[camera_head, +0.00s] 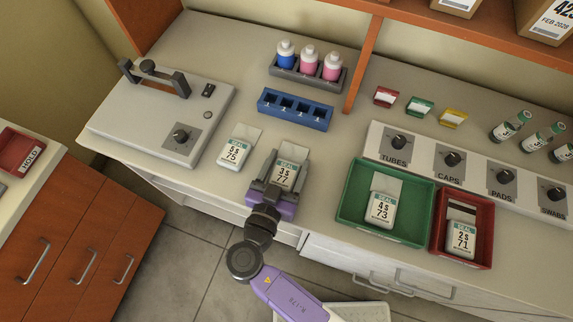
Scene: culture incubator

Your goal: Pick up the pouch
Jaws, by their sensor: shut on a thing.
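A white pouch (285,174) with a teal band marked SEAL and the print "3 S 77" is at the counter's front middle. My gripper (288,164) reaches over it from the front, with one finger along each side, shut on it. I cannot tell whether the pouch touches the counter. A similar pouch marked "5 S 75" (234,153) lies on the counter just to the left. A "4 S 73" pouch (380,208) is in the green tray (350,212). A "2 S 71" pouch (460,239) is in the red tray (483,262).
A blue rack (295,110) with square slots stands behind my gripper. Behind it, a grey rack (318,81) holds three capped bottles. A grey lidded device (160,115) is at left. A labelled knob panel (425,160) and vials (535,137) are at right.

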